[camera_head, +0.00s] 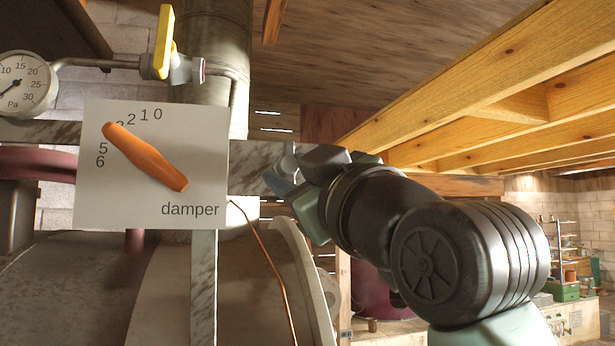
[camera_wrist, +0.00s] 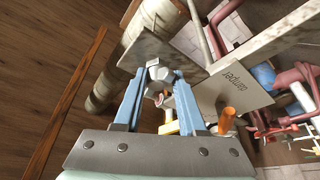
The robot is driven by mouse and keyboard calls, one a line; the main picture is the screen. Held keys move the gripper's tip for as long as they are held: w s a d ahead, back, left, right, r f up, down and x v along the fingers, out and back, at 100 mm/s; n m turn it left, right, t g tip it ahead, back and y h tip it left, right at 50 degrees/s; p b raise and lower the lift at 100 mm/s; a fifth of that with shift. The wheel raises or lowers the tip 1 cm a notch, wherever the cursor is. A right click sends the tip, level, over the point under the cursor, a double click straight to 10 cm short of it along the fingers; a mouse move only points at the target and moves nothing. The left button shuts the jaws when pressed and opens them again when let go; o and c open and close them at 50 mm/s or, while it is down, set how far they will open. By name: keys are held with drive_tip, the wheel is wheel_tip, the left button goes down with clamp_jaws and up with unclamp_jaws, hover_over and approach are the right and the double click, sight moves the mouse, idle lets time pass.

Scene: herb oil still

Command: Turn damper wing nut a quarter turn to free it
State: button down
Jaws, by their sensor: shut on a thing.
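The damper plate (camera_head: 200,130) is a white card with numbers and the word "damper". An orange lever (camera_head: 145,157) lies slanted across it, its upper end near the numbers between 2 and 5. In the wrist view the plate (camera_wrist: 232,88) and the lever (camera_wrist: 227,120) show at the right. My gripper (camera_head: 281,176) is at the right end of the grey bar behind the plate. In the wrist view the blue fingers of my gripper (camera_wrist: 160,76) are shut on a small grey metal piece, the wing nut (camera_wrist: 157,73). The fingers partly hide it.
A pressure gauge (camera_head: 22,84) and a valve with a yellow handle (camera_head: 164,42) are at the upper left. A thin copper tube (camera_head: 268,258) hangs below the bar. Wooden beams (camera_head: 480,75) cross the upper right. A stocked shelf (camera_head: 566,250) stands far right.

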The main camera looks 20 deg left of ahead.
drive_tip(key=shift+r+n, duration=0.15)
drive_tip(key=shift+n, duration=0.35)
